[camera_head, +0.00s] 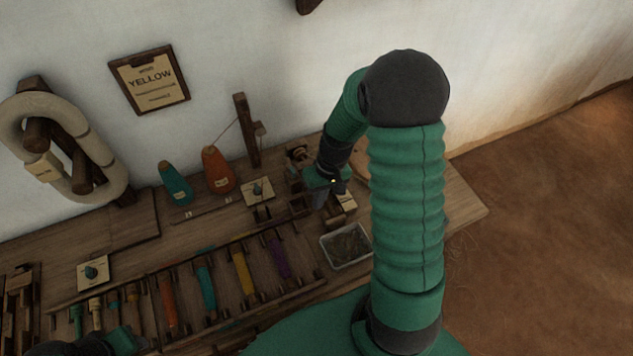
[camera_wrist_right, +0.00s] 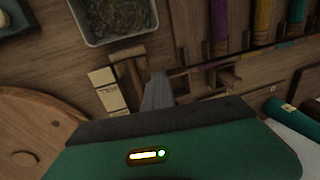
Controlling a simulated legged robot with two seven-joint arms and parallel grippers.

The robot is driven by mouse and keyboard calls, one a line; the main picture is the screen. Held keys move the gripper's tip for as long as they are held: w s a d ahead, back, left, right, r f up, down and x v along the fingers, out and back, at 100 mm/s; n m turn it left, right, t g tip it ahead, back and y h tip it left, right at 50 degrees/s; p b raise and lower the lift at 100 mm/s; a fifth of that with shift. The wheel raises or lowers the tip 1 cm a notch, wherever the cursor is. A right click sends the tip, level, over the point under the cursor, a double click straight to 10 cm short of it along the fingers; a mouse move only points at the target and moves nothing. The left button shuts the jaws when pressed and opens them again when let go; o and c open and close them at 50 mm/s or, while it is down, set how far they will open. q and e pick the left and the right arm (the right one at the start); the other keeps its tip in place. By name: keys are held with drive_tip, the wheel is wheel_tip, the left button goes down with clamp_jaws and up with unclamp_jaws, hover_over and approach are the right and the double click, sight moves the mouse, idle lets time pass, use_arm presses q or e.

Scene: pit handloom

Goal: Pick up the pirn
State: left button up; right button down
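Long pirns wound with orange (camera_head: 167,303), teal (camera_head: 206,287), yellow (camera_head: 243,271) and purple (camera_head: 279,257) yarn lie in the slotted rack on the bench; I cannot tell which is the task's pirn. Purple (camera_wrist_right: 220,22) and yellow (camera_wrist_right: 262,20) ones show at the top of the right wrist view. My right gripper (camera_head: 318,198) is over the wooden device behind the rack. In the right wrist view its grey fingers (camera_wrist_right: 157,90) look close together between wooden parts, with no pirn visible in them. My left arm (camera_head: 115,341) shows at the bottom left; its fingertips are unclear.
A tray of thread scraps (camera_head: 346,246) stands right of the rack, also in the wrist view (camera_wrist_right: 88,32). Teal (camera_head: 175,184) and orange (camera_head: 217,170) cones stand at the back. A cream label (camera_wrist_right: 107,90) lies beside the fingers. A yellow order board (camera_head: 150,79) hangs on the wall.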

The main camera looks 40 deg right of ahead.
drive_tip(key=s+a, duration=0.4)
drive_tip(key=s, duration=0.2)
drive_tip(key=shift+r, duration=0.35)
drive_tip(key=c, duration=2.1)
unclamp_jaws()
drive_tip(key=shift+a, duration=0.1)
drive_tip(key=shift+c, duration=0.2)
drive_tip(key=o, duration=1.7)
drive_tip(key=shift+w, duration=0.1)
